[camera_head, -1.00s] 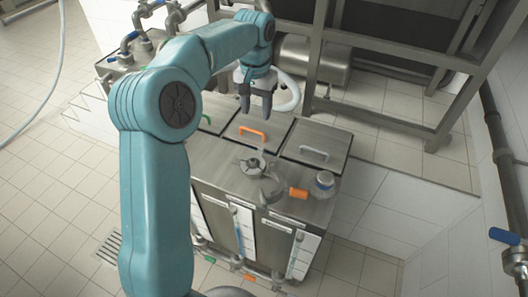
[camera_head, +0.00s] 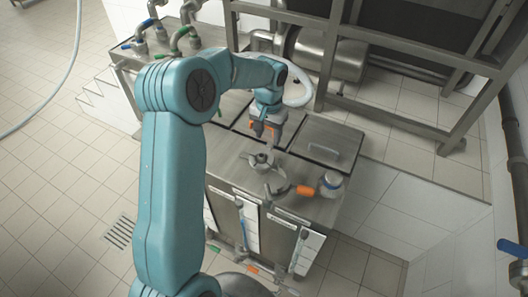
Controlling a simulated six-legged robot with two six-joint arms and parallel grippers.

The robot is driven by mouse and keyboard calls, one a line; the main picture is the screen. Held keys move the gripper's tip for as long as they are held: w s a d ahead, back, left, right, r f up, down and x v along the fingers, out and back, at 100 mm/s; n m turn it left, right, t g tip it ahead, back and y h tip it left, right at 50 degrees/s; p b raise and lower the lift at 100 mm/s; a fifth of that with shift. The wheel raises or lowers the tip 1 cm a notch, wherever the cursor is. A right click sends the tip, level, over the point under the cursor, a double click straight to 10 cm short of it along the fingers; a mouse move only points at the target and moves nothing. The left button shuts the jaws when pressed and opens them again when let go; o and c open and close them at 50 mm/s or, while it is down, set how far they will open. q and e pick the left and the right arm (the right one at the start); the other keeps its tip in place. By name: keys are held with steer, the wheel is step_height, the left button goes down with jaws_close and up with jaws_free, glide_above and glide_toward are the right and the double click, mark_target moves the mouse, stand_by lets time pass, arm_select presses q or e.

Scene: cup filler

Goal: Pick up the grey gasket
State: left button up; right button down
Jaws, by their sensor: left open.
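I cannot clearly make out a grey gasket; it may be too small or hidden. My left gripper (camera_head: 265,134) is open and points down over the steel cabinet top (camera_head: 217,160). It is just behind a small round steel fitting (camera_head: 262,161), and no object shows between its fingers. A steel clamp-like part (camera_head: 275,187) with an orange grip (camera_head: 305,191) lies in front of the fitting. A pale jar with a blue band (camera_head: 331,183) stands to its right. My right gripper is not in view.
A lid with a pale handle (camera_head: 323,150) is at the right of the cabinet top. An orange handle shows partly behind my left fingers. A white hose (camera_head: 299,92) and a steel frame (camera_head: 400,70) stand behind.

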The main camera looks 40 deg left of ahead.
mark_target(269, 145)
arm_select(q)
steer(key=f, duration=0.4)
steer(key=shift+w+p, duration=0.35)
steer(key=shift+p, duration=0.05)
steer(key=shift+s, duration=0.2)
steer(key=shift+a, duration=0.1)
jaws_close()
